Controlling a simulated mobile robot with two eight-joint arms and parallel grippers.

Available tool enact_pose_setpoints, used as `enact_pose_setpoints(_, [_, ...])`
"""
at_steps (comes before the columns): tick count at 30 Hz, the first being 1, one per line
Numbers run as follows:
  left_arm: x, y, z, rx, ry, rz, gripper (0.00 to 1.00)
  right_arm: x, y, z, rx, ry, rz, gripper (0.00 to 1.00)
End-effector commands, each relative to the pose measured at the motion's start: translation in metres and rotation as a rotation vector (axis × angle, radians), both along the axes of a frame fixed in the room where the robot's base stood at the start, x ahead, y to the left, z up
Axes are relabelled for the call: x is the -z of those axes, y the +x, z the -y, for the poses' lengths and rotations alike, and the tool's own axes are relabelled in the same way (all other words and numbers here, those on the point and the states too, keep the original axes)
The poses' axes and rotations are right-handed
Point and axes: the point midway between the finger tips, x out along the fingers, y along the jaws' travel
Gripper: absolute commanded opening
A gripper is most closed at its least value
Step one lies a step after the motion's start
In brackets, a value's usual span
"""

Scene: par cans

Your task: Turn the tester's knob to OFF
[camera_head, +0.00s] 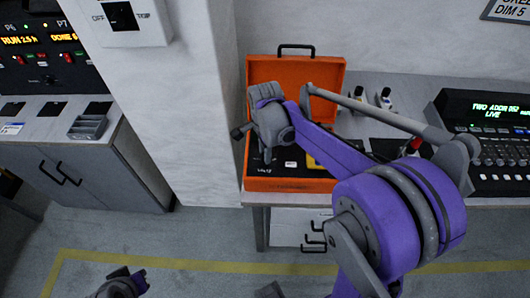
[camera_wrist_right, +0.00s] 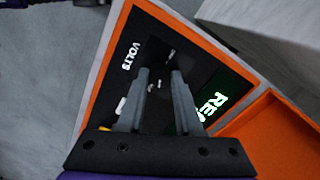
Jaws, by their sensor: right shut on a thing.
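The tester is an open orange case (camera_head: 257,176) on the bench, with its lid raised at the back. In the right wrist view its black panel (camera_wrist_right: 128,84) shows the word VOLTS and a green lit display (camera_wrist_right: 213,100), partly hidden by a finger. My right gripper (camera_head: 267,158) reaches down over the left part of the panel. In the wrist view its two fingers (camera_wrist_right: 161,76) point at the panel and close on the small dark knob, mostly hidden between them. The knob's setting is not readable. Part of my left arm (camera_head: 122,286) shows at the bottom edge; its jaws are not clear.
A lighting console (camera_head: 490,140) reading LIVE stands at the right of the bench. Small white-and-dark items (camera_head: 384,98) stand behind my right arm. A white pillar (camera_head: 180,110) rises left of the case. A grey cabinet (camera_head: 75,165) stands at the left.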

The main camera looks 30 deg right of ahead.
Motion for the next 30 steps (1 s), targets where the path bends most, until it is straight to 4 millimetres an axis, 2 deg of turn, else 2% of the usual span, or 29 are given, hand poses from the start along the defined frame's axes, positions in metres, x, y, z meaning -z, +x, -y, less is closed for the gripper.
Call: enact_pose_setpoints(30, [0.012, -0.003, 0.000, 0.000, 0.000, -0.006, 0.00, 0.000, 0.000, 0.000, -0.963, -0.001, 0.001, 0.00])
